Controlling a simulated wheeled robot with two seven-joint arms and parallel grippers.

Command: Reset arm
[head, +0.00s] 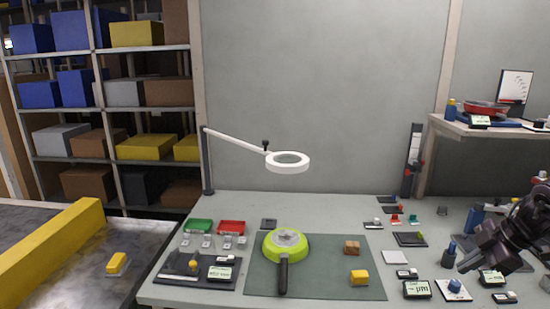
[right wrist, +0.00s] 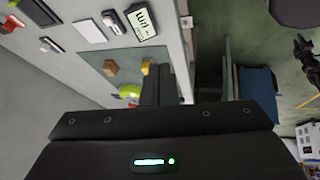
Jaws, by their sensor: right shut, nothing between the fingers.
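My right gripper (head: 466,266) is at the right of the head view, over the right part of the grey table (head: 213,286). Its fingers are shut with nothing between them. In the right wrist view my shut fingers (right wrist: 156,82) point toward the green mat. My left gripper is not in view. A green pan (head: 271,250) with a black handle lies on the dark green mat (head: 325,282), apart from my right gripper. A grey round piece sits inside the pan.
A wooden block (head: 351,247) and a yellow block (head: 359,277) lie on the mat. Small devices and displays (head: 417,289) crowd the table near my right gripper. A white ring lamp (head: 288,161) hangs above the pan. A conveyor with a yellow rail (head: 50,250) stands at left.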

